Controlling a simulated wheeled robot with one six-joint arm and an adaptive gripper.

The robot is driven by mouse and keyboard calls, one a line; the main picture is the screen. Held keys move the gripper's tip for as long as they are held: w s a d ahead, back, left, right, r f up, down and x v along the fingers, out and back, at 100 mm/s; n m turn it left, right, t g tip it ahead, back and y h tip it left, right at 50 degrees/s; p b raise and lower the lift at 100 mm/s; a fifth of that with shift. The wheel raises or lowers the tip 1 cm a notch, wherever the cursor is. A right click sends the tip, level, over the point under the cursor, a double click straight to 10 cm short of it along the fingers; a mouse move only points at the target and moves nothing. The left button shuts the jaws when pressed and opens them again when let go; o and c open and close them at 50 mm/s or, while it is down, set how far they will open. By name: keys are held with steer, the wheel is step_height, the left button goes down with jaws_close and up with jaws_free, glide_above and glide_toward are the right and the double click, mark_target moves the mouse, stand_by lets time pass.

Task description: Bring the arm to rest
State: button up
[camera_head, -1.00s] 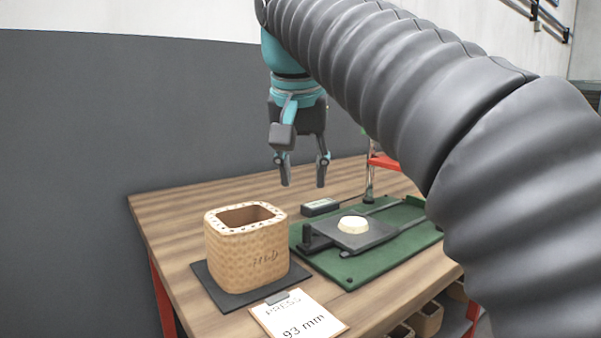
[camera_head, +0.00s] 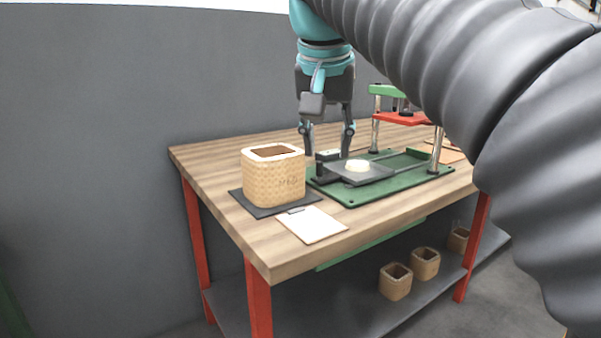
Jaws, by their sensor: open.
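My gripper (camera_head: 327,150) hangs pointing down above the back of the wooden table (camera_head: 220,213), with its two fingers apart and nothing between them. It is behind and to the right of a square woven-looking coil (camera_head: 272,182), which stands upright on a dark mat (camera_head: 240,203). In the picture the fingertips overlap the back left corner of the green press base (camera_head: 372,190); I cannot tell their exact height above it. My grey sleeved arm crosses the upper right and hides part of the scene.
A press with a red plate (camera_head: 400,118) and metal posts stands at the right. A pale round piece (camera_head: 357,166) lies on its dark tray (camera_head: 345,178). A clipboard (camera_head: 311,225) lies at the front edge. Several smaller coils (camera_head: 396,282) sit on the lower shelf (camera_head: 350,310).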

steer(key=s+d+f, duration=0.4)
steer(key=s+f, duration=0.1)
steer(key=f, duration=0.5)
steer(key=s+d+f+n, duration=0.1)
steer(key=s+d+f, duration=0.3)
steer(key=f, duration=0.6)
steer(key=s+d+f+n+t, duration=0.1)
steer(key=s+d+f, duration=0.3)
steer(key=s+f, duration=0.3)
step_height(320, 180, down, 4)
steer(key=shift+s+r+y, duration=0.1)
steer(key=shift+s+y, duration=0.05)
steer(key=shift+y, duration=0.25)
